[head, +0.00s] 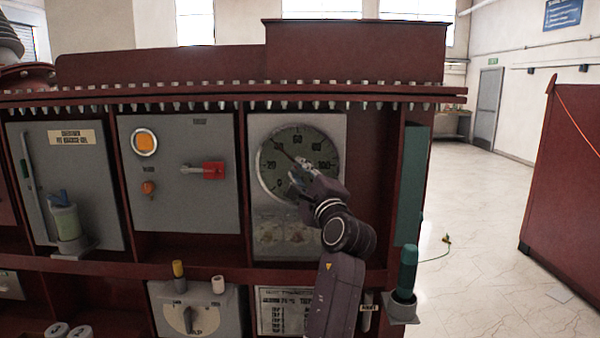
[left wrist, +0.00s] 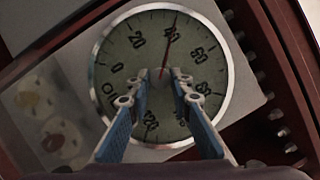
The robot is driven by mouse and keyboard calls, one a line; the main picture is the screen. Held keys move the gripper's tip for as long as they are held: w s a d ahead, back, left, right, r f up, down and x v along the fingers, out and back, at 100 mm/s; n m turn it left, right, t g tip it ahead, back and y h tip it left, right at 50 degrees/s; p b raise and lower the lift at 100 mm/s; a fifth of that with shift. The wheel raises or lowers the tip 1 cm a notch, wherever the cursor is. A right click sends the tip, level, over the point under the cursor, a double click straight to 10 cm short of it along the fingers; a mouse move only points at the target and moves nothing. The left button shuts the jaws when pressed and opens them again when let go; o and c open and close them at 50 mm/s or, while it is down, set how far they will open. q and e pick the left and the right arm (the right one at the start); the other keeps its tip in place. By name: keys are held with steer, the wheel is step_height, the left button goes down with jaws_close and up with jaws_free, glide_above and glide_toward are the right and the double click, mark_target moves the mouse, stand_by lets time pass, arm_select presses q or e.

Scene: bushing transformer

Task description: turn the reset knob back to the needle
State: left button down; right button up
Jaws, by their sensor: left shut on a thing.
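The round oil gauge (head: 270,187) has a dark face and a bright metal rim, and sits on a grey panel. Its face also shows in the left wrist view (left wrist: 208,60), with numbers from 0 upward. A thin reddish needle (left wrist: 174,22) points close to the 40 mark. My left gripper (head: 297,178) is in front of the dial's middle. In the left wrist view its blue-sided fingers (left wrist: 166,73) close in at the dial's centre. They are shut on the reset knob, which is mostly hidden between the fingertips.
A red switch handle (head: 213,171) stands out on the panel left of the gauge. A green cylinder (head: 407,270) stands on a small bracket at lower right. A bolted flange (head: 230,98) runs above. Open floor (head: 480,220) lies to the right. My right gripper is out of view.

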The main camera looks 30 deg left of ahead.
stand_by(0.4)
arm_select(q)
steer(key=c, duration=1.7)
jaws_free()
steer(key=shift+c, duration=0.2)
steer(key=v, duration=0.7)
steer(key=shift+s+d, duration=0.15)
steer(key=shift+d, duration=0.05)
